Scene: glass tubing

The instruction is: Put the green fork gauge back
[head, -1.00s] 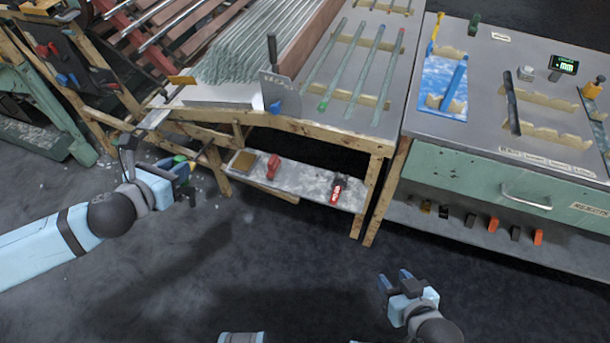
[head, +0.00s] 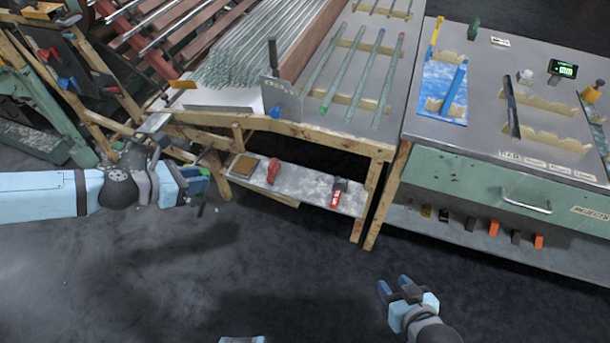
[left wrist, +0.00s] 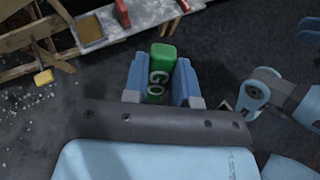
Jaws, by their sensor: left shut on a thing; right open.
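The green fork gauge (left wrist: 161,72), with "GO" in pale letters on its handle, is in my left gripper (left wrist: 159,78). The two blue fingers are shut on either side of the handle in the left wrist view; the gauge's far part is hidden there. In the head view the left gripper (head: 193,181) is at the left, off the front of the wooden bench, and only a small green bit of the gauge (head: 203,185) shows. My right gripper (head: 394,288) is open and empty, low over the floor in front of the benches.
The wooden bench's low shelf (head: 310,192) holds a brown pad (head: 244,166), a red object (head: 273,171) and a red-black tool (head: 337,192). The right bench has a green drawer (head: 475,185), with several black and orange pieces below. The dark floor between my arms is clear.

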